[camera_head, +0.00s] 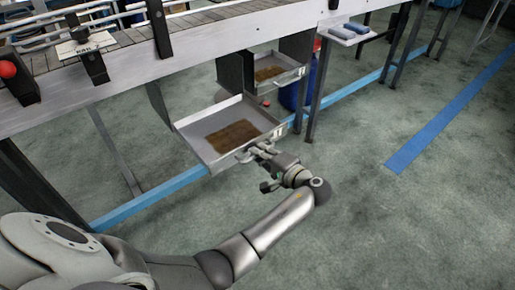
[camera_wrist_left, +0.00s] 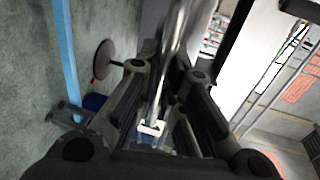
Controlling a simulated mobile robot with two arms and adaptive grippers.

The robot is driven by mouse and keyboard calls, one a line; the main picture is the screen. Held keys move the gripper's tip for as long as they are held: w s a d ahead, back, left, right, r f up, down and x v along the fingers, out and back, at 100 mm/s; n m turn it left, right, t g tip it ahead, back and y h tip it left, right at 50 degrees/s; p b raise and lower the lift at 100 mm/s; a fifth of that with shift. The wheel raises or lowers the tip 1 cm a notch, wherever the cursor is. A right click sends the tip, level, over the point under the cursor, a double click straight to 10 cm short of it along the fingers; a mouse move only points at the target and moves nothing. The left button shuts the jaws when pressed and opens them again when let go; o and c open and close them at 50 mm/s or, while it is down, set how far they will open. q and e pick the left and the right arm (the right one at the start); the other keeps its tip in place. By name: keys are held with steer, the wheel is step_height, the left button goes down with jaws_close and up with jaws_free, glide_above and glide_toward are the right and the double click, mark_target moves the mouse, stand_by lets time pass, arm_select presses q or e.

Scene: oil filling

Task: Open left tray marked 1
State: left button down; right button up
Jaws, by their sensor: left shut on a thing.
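The left tray (camera_head: 200,146) is a grey metal drawer under the conveyor, pulled well out, with a brown patch (camera_head: 232,136) on its floor. A small mark shows on its front at the right end. My left gripper (camera_head: 259,154) is at the front edge of this tray and shut on its handle. In the left wrist view a shiny metal bar (camera_wrist_left: 168,75) runs between the fingers of the gripper (camera_wrist_left: 160,105). The fingers hide part of the handle. My right gripper is in neither view.
A second tray (camera_head: 287,80) with a brown patch stands out behind the first. A blue drum (camera_head: 291,97) and a table leg (camera_head: 317,92) are right of the trays. A blue floor rail (camera_head: 150,203) runs below.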

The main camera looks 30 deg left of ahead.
arm_select(q)
steer(key=c, duration=1.5)
jaws_free()
steer(key=shift+c, duration=0.2)
steer(key=shift+r, duration=0.1)
